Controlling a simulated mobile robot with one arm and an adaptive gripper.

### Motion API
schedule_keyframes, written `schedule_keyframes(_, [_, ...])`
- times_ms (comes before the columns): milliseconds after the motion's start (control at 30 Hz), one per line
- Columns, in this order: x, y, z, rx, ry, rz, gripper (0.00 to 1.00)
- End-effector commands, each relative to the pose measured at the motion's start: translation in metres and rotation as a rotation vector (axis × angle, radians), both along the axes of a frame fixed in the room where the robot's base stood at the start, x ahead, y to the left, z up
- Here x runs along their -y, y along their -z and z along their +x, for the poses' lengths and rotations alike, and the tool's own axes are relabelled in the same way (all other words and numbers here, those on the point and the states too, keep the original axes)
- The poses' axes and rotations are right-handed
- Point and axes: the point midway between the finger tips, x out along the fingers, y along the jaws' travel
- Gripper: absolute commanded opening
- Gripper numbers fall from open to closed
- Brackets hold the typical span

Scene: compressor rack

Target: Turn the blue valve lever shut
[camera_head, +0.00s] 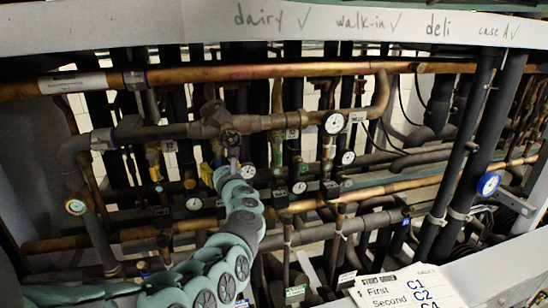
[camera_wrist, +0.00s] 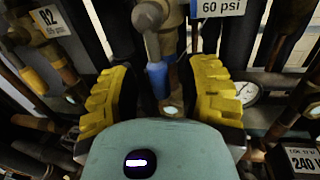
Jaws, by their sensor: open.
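The blue valve lever (camera_wrist: 157,80) shows in the wrist view as a short blue sleeve below a metal valve body (camera_wrist: 150,22). It hangs between the two yellow fingers of my gripper (camera_wrist: 160,72), with a gap on each side. My gripper is open and holds nothing.
Copper and dark pipes crowd the rack, with a long copper pipe (camera_head: 250,72) across the top. A pressure gauge (camera_wrist: 246,92) is close right of my gripper. A blue-rimmed gauge (camera_head: 489,184) is at far right. Printed sheets (camera_head: 408,288) lie at the lower right.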

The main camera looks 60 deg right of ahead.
Motion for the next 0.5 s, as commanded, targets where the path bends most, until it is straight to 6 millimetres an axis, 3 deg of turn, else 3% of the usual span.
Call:
schedule_keyframes(67, [0.0008, 0.0001, -0.0014, 0.000, 0.003, 0.000, 0.47])
schedule_keyframes(500, [0.0006, 0.0001, -0.0010, 0.000, 0.002, 0.001, 0.01])
